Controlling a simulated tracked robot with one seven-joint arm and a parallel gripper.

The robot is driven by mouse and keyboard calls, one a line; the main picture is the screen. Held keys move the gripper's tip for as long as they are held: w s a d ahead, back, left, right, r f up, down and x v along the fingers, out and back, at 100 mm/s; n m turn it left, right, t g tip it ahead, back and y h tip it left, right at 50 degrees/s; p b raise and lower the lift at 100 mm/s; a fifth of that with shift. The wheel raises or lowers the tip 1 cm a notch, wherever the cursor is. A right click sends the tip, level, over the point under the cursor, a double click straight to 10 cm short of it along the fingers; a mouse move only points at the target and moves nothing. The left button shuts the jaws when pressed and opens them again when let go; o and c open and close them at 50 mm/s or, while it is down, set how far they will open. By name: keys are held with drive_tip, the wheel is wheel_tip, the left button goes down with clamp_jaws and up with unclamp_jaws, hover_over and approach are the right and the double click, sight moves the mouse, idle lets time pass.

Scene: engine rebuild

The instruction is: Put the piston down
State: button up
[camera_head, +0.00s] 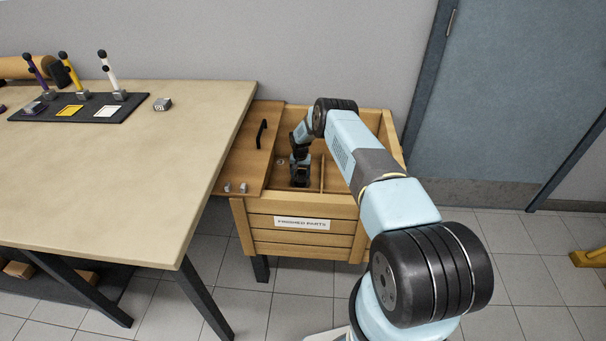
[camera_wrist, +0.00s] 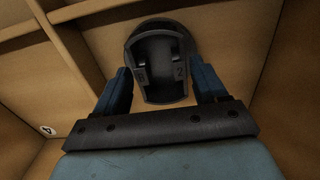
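The piston (camera_wrist: 160,62), dark grey with a "2" marked on it, sits between my gripper's fingers (camera_wrist: 160,88) in the wrist view. The blue fingers lie along both its sides and appear to touch it. In the head view my gripper (camera_head: 300,176) reaches down into the wooden crate (camera_head: 342,208) labelled "FINISHED PARTS", in its left part. The piston is hidden there by my gripper and arm. Wooden compartment walls surround it in the wrist view. I cannot tell whether the piston touches the crate's floor.
A divider (camera_head: 322,174) stands just right of my gripper. The crate's wooden lid (camera_head: 248,150), with a black handle, lies to the left, beside the table (camera_head: 130,180). A blue door (camera_head: 510,100) is at the right.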

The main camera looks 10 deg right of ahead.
drive_tip(key=shift+o, duration=1.4)
